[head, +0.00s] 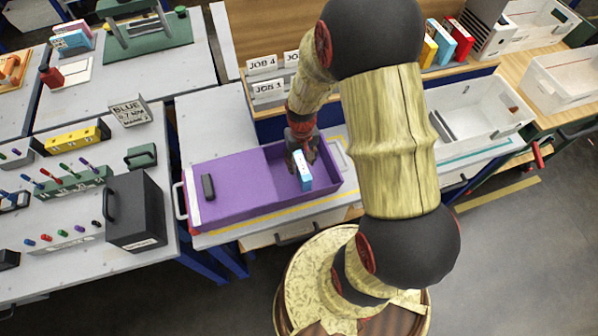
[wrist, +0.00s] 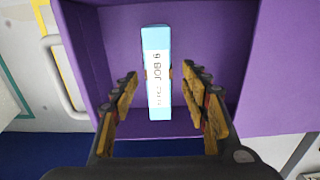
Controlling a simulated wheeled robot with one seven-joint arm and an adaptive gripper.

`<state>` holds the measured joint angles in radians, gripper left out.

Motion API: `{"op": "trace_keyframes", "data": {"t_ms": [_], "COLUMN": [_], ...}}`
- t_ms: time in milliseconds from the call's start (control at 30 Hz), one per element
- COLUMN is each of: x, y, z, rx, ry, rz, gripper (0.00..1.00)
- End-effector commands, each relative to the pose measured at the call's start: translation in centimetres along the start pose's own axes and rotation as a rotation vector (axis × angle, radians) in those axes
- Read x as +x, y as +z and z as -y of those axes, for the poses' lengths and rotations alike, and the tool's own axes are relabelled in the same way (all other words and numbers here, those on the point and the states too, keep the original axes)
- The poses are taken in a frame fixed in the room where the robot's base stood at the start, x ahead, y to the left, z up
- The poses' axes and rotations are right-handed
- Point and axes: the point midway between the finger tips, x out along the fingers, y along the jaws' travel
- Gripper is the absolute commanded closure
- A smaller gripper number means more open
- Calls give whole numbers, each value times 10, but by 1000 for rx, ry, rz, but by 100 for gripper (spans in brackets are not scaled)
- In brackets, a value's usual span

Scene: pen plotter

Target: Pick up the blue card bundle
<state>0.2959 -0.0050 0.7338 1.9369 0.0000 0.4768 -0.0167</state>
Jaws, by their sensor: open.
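The blue card bundle (head: 303,171) stands in the right compartment of the purple tray (head: 235,213). It is light blue with a white label reading JOB and a number, and it shows in the wrist view (wrist: 156,75). My gripper (head: 303,155) is over that compartment, directly at the bundle. In the wrist view my gripper (wrist: 160,100) is open, with one finger on each side of the bundle and a gap on both sides.
JOB cards (head: 268,88) stand behind the tray. A white bin (head: 480,110) is at the right. A dark box (head: 135,212) stands at the left.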

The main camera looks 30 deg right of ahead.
Motion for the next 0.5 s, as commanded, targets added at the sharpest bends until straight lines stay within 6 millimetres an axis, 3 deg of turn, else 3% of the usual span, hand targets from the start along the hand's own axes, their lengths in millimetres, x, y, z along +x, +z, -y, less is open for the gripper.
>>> {"op": "trace_keyframes", "data": {"t_ms": [267, 500], "x": [25, 60], "y": [0, 0], "z": [-1, -2], "rx": [0, -1], "ry": [0, 0], "rz": [1, 2], "gripper": [55, 55]}}
